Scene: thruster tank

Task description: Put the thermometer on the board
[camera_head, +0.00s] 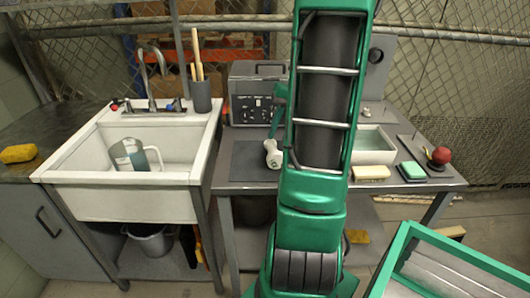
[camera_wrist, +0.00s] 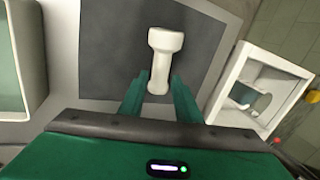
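The thermometer, a white piece with a wider head and a narrower handle, shows at the top middle of the wrist view (camera_wrist: 163,48) and left of my arm in the head view (camera_head: 273,158). It appears over the dark grey board (camera_wrist: 110,50), which lies flat on the table in the head view (camera_head: 247,163). I cannot tell whether it touches the board. My gripper (camera_wrist: 159,88) has its green fingers apart on both sides of the handle's end, with a small gap seen at each side. In the head view my arm hides part of the board.
A white sink (camera_head: 185,140) with a jug in it stands left of the table. A grey instrument box (camera_head: 255,92) stands behind the board. Right of my arm are a white basin (camera_head: 373,145), two sponges and a red ball (camera_head: 441,155). A green-edged bin (camera_head: 405,240) is front right.

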